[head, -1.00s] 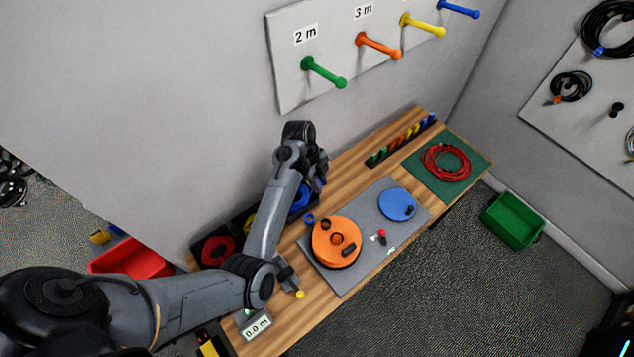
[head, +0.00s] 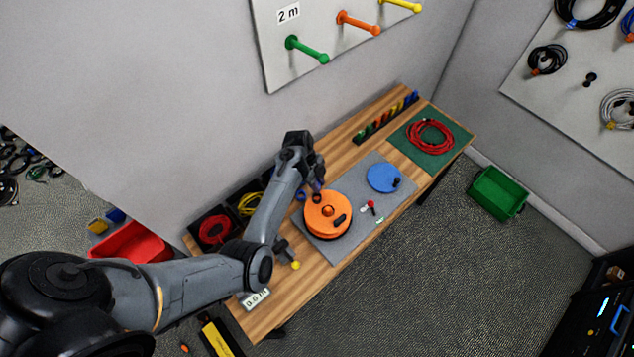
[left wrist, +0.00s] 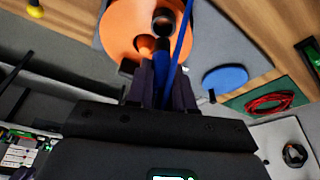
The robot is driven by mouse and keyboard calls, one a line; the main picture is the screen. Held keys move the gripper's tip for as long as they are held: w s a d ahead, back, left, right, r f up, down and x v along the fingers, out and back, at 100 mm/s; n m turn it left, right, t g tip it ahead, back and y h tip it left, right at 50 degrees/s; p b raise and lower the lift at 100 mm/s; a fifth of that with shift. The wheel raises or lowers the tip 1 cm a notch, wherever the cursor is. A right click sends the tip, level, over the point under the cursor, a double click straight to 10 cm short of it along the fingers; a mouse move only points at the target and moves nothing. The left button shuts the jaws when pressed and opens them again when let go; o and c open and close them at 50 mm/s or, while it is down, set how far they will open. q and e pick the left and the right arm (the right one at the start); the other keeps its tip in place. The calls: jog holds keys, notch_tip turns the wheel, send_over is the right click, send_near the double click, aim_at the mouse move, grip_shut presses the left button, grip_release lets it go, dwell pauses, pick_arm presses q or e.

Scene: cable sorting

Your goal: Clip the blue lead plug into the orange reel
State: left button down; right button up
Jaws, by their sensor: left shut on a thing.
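The orange reel (head: 340,228) lies on the grey mat, and it fills the top of the left wrist view (left wrist: 120,28). My left gripper (head: 319,184) is just above the reel's far edge in the head view. In the left wrist view its fingers (left wrist: 161,82) are shut on the blue lead plug (left wrist: 166,88), and a blue lead (left wrist: 183,30) runs up from there across the reel. The plug overlaps the reel in this view; I cannot tell whether they touch. My right gripper is not in view.
A blue disc (head: 380,177) and a red-topped lever (head: 371,205) are on the grey mat (head: 335,253). A red cable coil (head: 430,137) lies on a green mat. Black trays with coils, including a red one (head: 214,229), line the wall side. A green bin (head: 497,193) stands on the floor.

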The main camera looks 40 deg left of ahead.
pick_arm(q)
jog(key=shift+f+b, duration=1.45)
jog(key=shift+f, duration=0.1)
jog(key=shift+f+b, duration=0.55)
jog(key=shift+f, duration=0.7)
jog(key=shift+f, duration=0.2)
jog(key=c, duration=0.9)
grip_release()
